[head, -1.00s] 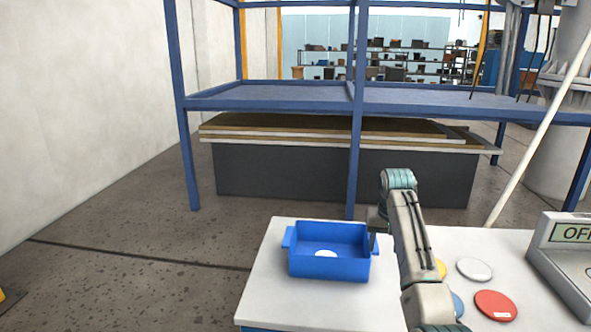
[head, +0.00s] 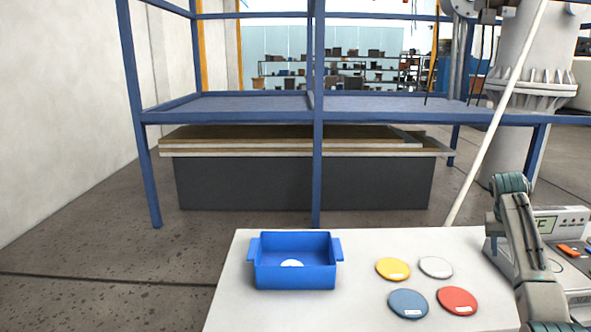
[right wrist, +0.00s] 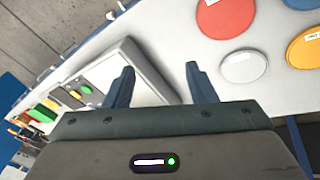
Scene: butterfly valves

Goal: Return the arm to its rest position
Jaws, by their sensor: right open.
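My right arm (head: 520,240) stands at the right of the head view, over the control panel and beside the white table. Its gripper shows best in the right wrist view (right wrist: 160,70), where two dark fingers are spread apart with nothing between them. It hangs above the table near the panel's edge. In the head view the gripper is mostly hidden by the arm. My left gripper is in neither view.
The control panel (head: 570,262) is at the far right.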

